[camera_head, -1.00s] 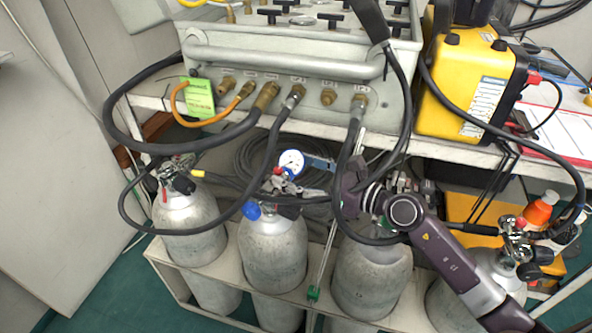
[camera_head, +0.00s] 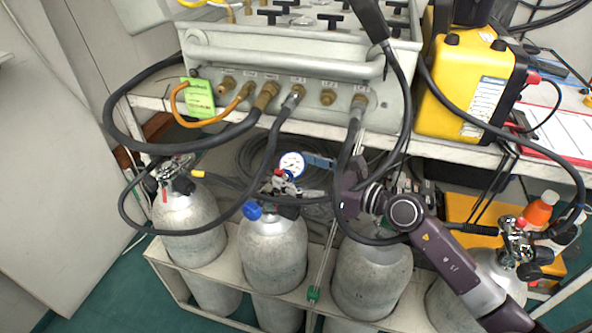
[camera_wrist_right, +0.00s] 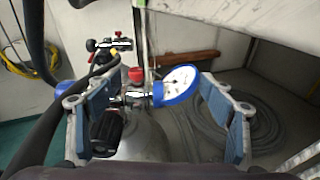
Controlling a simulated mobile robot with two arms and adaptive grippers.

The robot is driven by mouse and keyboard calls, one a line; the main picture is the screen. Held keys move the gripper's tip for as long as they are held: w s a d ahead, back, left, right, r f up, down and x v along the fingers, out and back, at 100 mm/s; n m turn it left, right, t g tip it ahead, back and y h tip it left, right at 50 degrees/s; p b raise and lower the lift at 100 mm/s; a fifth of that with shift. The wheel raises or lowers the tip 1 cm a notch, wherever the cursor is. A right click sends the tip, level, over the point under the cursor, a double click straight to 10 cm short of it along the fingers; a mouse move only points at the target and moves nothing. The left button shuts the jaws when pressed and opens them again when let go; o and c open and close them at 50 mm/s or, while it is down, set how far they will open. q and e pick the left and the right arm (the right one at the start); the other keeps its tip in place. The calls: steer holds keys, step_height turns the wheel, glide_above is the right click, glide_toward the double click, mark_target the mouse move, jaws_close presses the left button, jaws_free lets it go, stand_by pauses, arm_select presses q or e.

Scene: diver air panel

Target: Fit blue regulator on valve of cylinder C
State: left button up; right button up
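The blue regulator shows as a round white-faced gauge with a blue rim (camera_head: 291,163) at the top of the second cylinder from the left (camera_head: 273,250). In the right wrist view the gauge (camera_wrist_right: 180,82) and a metal body stand above a grey cylinder. My right gripper (camera_wrist_right: 158,82) is open, one blue finger on each side of the regulator. In the head view only one blue finger shows clearly, just right of the gauge. The third cylinder (camera_head: 372,280) stands under my right arm, which hides its valve. No cylinder letter is readable. My left gripper is not in view.
Black hoses (camera_head: 130,200) loop from the grey panel (camera_head: 225,65) across the cylinders. A rack (camera_head: 215,283) holds the cylinders. The outer-left cylinder (camera_head: 190,225) and far-right cylinder (camera_head: 480,270) carry fittings. A yellow case (camera_head: 450,90) sits on the bench. Floor at left is clear.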

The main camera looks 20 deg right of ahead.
steer(key=shift+o, duration=1.3)
steer(key=shift+s+a+f, duration=0.15)
steer(key=shift+f, duration=0.65)
steer(key=shift+s, duration=0.25)
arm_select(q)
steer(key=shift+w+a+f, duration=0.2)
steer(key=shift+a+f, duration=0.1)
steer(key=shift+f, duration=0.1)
arm_select(e)
steer(key=v, duration=0.5)
steer(key=shift+d+r, duration=0.4)
steer(key=shift+d, duration=0.05)
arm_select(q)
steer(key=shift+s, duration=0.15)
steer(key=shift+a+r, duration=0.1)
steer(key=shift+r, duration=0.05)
arm_select(e)
steer(key=shift+r, duration=0.2)
